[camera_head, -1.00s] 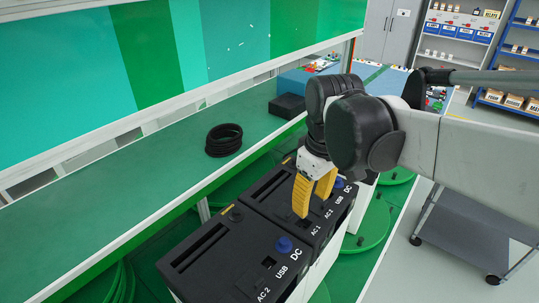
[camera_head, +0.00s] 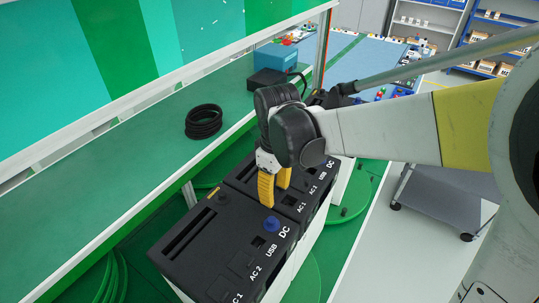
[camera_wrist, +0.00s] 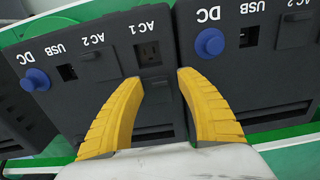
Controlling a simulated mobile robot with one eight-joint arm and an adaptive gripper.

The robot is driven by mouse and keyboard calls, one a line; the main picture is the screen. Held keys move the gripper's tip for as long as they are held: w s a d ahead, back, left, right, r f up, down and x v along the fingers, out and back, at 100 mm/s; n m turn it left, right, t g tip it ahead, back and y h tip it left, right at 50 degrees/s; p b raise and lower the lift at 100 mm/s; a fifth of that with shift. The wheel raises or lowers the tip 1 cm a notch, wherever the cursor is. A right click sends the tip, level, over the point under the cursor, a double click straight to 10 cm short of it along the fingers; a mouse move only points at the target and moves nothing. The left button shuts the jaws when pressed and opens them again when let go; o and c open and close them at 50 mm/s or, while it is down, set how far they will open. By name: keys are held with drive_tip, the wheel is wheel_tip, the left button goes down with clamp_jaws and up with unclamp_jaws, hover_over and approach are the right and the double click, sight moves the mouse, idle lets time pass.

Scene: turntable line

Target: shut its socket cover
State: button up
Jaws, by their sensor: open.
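Black power units with top panels stand in a row. In the wrist view, the left unit's AC 1 socket (camera_wrist: 148,53) is uncovered, its holes showing. A dark flap, seemingly its cover (camera_wrist: 167,94), lies between my fingers on the gripper side of the socket. The AC 2 cover (camera_wrist: 97,68) beside it looks shut. My gripper (camera_wrist: 161,77) is open, its two yellow fingers apart either side of the flap and holding nothing visible. In the head view, my gripper (camera_head: 275,196) points down over the farther unit (camera_head: 240,180), beside the nearer unit (camera_head: 190,262). Contact is unclear.
A blue DC knob (camera_head: 271,224) rises from the nearer unit, close to my fingers; it also shows in the wrist view (camera_wrist: 210,42). A green shelf (camera_head: 120,170) runs along the left, with a black cable coil (camera_head: 203,121). A grey cart (camera_head: 445,200) stands at right.

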sight(294, 207)
drive_tip(key=shift+f, duration=0.1)
clamp_jaws()
drive_tip(key=s+d, duration=0.1)
drive_tip(key=d, duration=0.1)
drive_tip(key=s+d, duration=0.2)
drive_tip(key=shift+s+d, duration=0.25)
drive_tip(key=shift+d, duration=0.05)
drive_tip(key=shift+a, duration=0.1)
